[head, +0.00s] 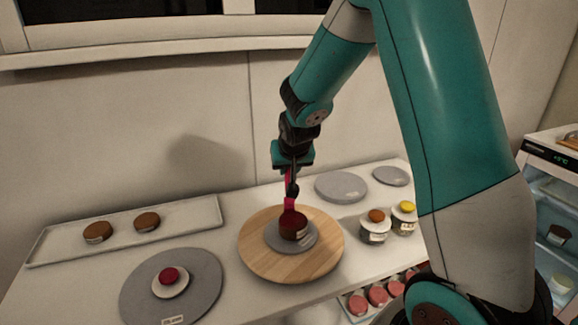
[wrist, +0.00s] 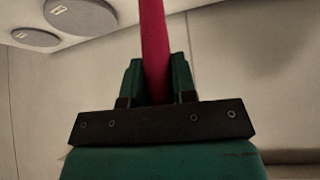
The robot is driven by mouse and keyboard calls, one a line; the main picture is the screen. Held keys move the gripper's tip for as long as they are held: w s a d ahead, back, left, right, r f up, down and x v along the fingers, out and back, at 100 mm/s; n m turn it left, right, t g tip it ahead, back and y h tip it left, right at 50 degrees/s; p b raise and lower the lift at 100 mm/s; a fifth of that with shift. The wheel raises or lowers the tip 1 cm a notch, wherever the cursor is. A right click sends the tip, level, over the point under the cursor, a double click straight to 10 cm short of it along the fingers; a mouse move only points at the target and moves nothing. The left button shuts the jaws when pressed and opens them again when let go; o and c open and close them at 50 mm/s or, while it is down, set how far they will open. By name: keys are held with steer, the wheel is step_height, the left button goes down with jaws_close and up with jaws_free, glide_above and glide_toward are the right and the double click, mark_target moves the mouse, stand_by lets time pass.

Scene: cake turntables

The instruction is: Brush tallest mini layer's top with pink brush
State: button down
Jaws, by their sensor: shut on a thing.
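My gripper (head: 291,182) is shut on the pink brush (head: 289,204) and holds it over the wooden turntable. In the wrist view the brush's pink handle (wrist: 153,50) runs up between the two fingers. A brown mini layer (head: 293,226) sits on a small grey disc (head: 272,240) on the wooden turntable (head: 262,262). The brush's lower end is at the layer's top; I cannot tell whether it touches. Two more brown mini layers, one (head: 98,232) and another (head: 147,221), lie on a pale tray (head: 60,247) at the left.
A grey turntable (head: 205,297) bears a white disc with a red piece (head: 169,276). Two jars, one orange-topped (head: 374,230) and one yellow-topped (head: 403,219), stand at the right. Grey discs (head: 341,186) lie behind. Several pink rounds (head: 377,296) sit below the front edge.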

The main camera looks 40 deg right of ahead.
steer(key=shift+f+b, duration=0.35)
steer(key=shift+f, duration=0.1)
stand_by(0.4)
steer(key=shift+a+r, duration=0.1)
steer(key=shift+r, duration=0.05)
